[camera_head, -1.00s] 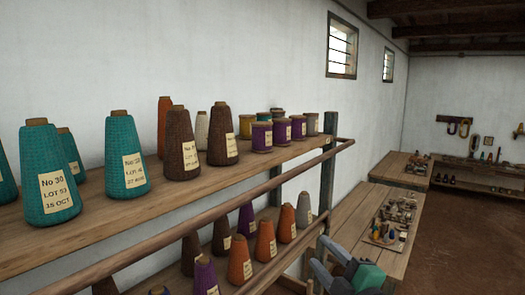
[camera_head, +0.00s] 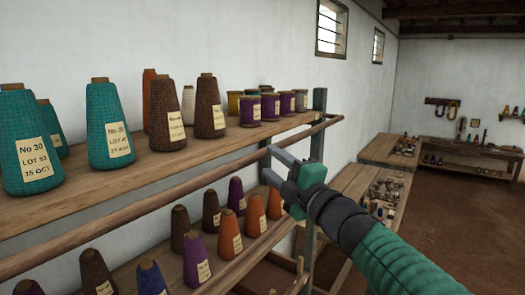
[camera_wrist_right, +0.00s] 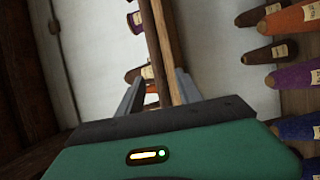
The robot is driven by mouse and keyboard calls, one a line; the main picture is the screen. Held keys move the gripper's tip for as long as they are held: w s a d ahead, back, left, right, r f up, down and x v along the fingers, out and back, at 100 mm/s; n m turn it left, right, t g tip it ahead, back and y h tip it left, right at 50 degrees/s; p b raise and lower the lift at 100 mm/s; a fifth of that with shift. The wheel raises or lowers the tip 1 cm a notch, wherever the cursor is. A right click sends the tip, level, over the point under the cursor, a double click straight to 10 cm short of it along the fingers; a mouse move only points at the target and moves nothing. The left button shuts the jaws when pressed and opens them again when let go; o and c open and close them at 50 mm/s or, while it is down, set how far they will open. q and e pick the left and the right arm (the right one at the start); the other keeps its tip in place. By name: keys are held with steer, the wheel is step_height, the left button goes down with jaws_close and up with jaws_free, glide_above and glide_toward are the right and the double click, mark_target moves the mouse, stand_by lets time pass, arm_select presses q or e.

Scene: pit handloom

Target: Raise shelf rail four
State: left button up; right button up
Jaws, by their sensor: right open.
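A long round wooden rail (camera_head: 130,212) runs along the front of the upper shelf, sloping up to the right toward a grey post (camera_head: 318,135). I see no number on it. My right gripper (camera_head: 268,162) is open at the rail, near its right part. In the right wrist view the rail (camera_wrist_right: 157,45) passes between the two open fingers (camera_wrist_right: 159,78), beside a second wooden strip; I cannot tell whether the fingers touch it. My left gripper is not in view.
The upper shelf (camera_head: 150,172) holds teal and brown yarn cones and several purple spools (camera_head: 270,105). The lower shelf (camera_head: 235,262) holds orange, brown and purple cones close below my gripper. Benches (camera_head: 350,180) with small items stand to the right, beside open floor.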

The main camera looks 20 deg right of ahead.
mark_target(261, 157)
steer(key=p+x, duration=0.1)
steer(key=x, duration=0.4)
steer(key=shift+w+a, duration=0.15)
steer(key=shift+w, duration=0.05)
steer(key=shift+s+a, duration=0.1)
steer(key=shift+s, duration=0.05)
steer(key=shift+c, duration=0.2)
jaws_close()
steer(key=shift+f, duration=0.1)
steer(key=shift+f, duration=0.15)
stand_by(0.5)
